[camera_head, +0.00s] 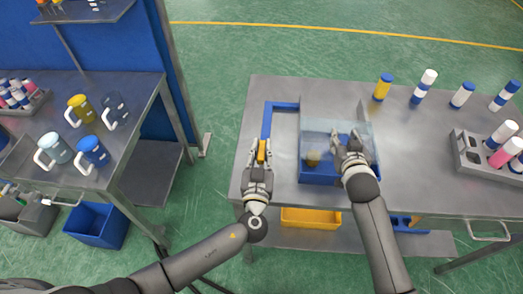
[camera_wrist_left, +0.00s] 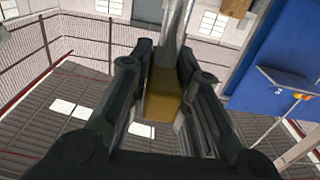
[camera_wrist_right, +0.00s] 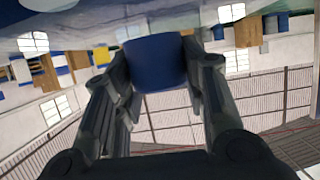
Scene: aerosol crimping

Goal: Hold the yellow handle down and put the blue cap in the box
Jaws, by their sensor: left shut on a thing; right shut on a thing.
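The yellow handle (camera_head: 263,152) is at the end of a blue arm (camera_head: 268,120) at the left of the table. My left gripper (camera_head: 261,156) is shut on it; the left wrist view shows the yellow part (camera_wrist_left: 161,105) between the fingers. My right gripper (camera_head: 346,143) is over the blue station with clear panels (camera_head: 318,179). It is shut on the blue cap, which shows between the fingertips in the right wrist view (camera_wrist_right: 156,63). In the head view I cannot make out the cap. A small yellow thing (camera_head: 313,158) is behind the clear panel.
Several cans (camera_head: 382,87) with blue or white parts stand at the back right. A grey rack (camera_head: 467,153) with cans is at the right edge. A yellow bin (camera_head: 310,217) is below the table front. A side table (camera_head: 120,90) with mugs is at left.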

